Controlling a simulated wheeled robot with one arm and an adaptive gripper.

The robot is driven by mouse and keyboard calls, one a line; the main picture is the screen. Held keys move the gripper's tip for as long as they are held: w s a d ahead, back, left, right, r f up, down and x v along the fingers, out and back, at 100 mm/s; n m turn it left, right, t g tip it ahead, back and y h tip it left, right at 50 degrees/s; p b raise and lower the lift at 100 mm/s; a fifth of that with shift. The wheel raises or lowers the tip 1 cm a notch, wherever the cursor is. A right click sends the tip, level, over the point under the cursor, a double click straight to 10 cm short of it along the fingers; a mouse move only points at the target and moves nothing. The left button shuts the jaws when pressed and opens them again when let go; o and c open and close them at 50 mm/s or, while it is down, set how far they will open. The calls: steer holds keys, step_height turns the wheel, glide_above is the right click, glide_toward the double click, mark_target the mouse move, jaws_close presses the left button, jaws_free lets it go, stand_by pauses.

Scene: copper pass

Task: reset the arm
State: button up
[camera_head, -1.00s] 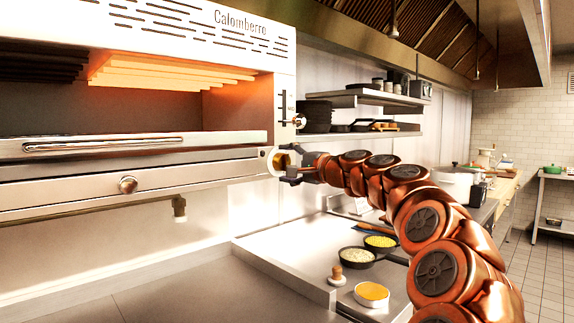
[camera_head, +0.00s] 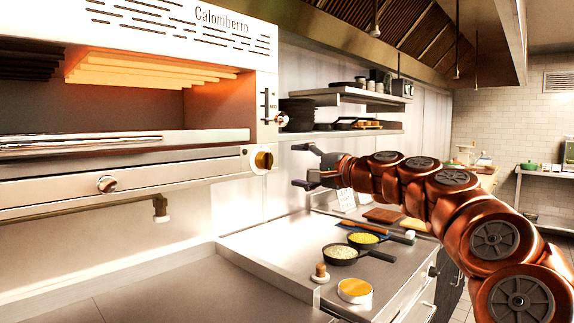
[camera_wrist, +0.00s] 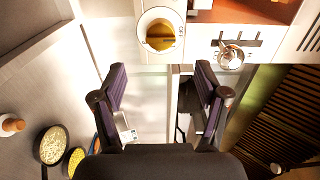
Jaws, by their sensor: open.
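My gripper (camera_head: 304,167) is at the end of my copper-coloured arm in the head view, open and empty. It points left toward the oven's front corner, a little apart from the brass knob (camera_head: 263,160). In the wrist view the two dark-padded fingers (camera_wrist: 160,92) are spread, with nothing held between them. The brass knob shows ahead of them in the wrist view (camera_wrist: 160,36), on its white dial plate.
The oven (camera_head: 120,185) fills the left. Pans of yellow food (camera_head: 363,239) and pale food (camera_head: 341,252), a wooden-topped tool (camera_head: 320,272) and a yellow-topped dish (camera_head: 354,290) stand on the counter below. Shelves (camera_head: 340,131) hang behind my arm.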

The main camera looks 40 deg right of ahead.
steer(key=shift+s+d, duration=0.1)
steer(key=shift+s, duration=0.75)
